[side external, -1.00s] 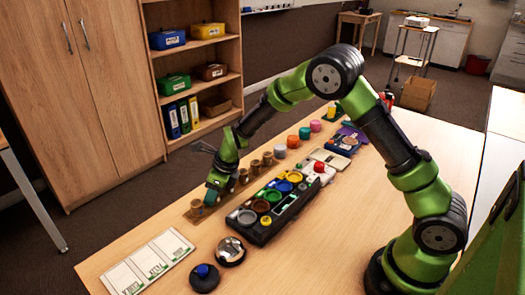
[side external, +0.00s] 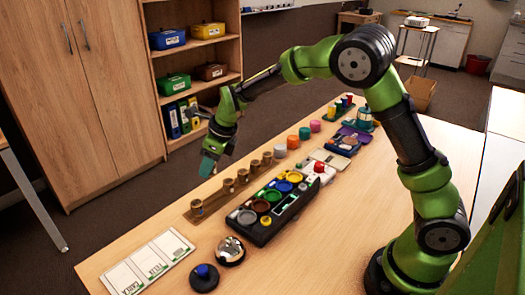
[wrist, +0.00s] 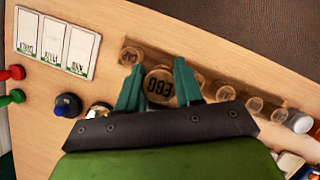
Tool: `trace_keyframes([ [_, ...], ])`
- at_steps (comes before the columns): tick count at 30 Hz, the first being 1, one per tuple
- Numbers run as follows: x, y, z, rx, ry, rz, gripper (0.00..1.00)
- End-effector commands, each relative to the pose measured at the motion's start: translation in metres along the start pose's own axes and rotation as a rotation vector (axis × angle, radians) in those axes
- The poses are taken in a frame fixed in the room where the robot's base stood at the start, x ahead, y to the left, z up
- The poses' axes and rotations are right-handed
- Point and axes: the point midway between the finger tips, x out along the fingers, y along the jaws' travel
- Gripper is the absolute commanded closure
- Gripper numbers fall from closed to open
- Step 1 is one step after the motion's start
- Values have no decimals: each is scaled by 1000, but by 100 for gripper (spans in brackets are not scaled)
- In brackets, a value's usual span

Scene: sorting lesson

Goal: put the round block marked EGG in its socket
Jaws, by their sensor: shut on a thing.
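The round wooden block marked EGG (wrist: 159,87) sits between my gripper's (wrist: 158,82) two teal fingers in the wrist view, its lettering upside down. My gripper (side external: 209,168) is shut on it and holds it above the wooden rail (side external: 213,199) in the side view. The block itself is hard to make out there. Several other round wooden blocks (side external: 243,176) stand along the rail, with a gap below my gripper. A black tray (side external: 262,235) with coloured round places lies to the right of the rail. I cannot tell which place is the EGG socket.
Three white cards (side external: 150,262) lie at the table's front left. A black disc with a blue knob (side external: 204,277) and a shiny round dish (side external: 231,250) lie near them. Coloured pots (side external: 292,141) stand beyond the rail. The table's right side is clear.

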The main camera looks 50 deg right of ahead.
Motion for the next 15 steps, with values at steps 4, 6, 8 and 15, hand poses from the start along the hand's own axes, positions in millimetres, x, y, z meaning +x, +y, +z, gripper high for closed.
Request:
trace_keyframes([
  [4,0,0,0,0,0,0,93],
  [6,-1,0,1,0,-3,0,93],
  [8,-6,-1,3,0,-13,-3,93],
  [15,-44,7,-40,36,-37,1,93],
])
